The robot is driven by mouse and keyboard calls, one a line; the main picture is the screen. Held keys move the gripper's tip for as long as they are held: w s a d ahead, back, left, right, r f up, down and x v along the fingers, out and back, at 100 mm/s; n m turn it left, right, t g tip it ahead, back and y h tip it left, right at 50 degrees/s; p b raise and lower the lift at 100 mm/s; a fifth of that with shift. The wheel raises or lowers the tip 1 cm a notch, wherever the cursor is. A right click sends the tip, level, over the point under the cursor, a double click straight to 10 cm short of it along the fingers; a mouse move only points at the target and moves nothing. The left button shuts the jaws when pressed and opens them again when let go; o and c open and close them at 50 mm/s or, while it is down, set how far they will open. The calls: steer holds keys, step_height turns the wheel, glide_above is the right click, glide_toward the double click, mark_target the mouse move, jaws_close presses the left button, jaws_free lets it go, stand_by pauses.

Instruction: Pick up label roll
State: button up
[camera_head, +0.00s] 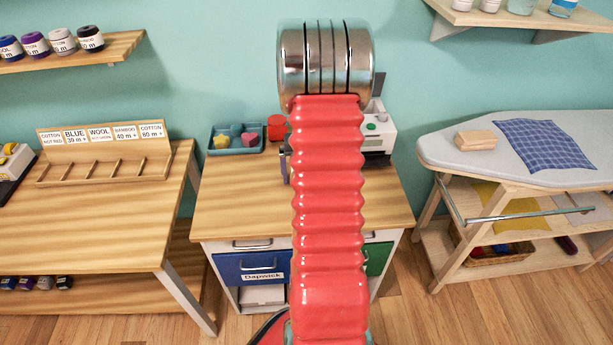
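I see nothing that I can surely name as the label roll. A small red round object (277,127) stands at the back of the middle desk (240,205), beside a teal tray (222,143); I cannot tell what it is. My own red ribbed arm with its chrome joint rises through the middle of the picture and hides much of the desk. My gripper does not show clearly; it is hidden behind the arm or out of the picture.
A white machine (379,138) stands at the desk's back right, partly covered by my arm. A wooden divider rack (105,165) is on the left table (95,230). An ironing board (500,150) with blue checked cloth (545,146) is at right. Bare floor (440,310) shows front right.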

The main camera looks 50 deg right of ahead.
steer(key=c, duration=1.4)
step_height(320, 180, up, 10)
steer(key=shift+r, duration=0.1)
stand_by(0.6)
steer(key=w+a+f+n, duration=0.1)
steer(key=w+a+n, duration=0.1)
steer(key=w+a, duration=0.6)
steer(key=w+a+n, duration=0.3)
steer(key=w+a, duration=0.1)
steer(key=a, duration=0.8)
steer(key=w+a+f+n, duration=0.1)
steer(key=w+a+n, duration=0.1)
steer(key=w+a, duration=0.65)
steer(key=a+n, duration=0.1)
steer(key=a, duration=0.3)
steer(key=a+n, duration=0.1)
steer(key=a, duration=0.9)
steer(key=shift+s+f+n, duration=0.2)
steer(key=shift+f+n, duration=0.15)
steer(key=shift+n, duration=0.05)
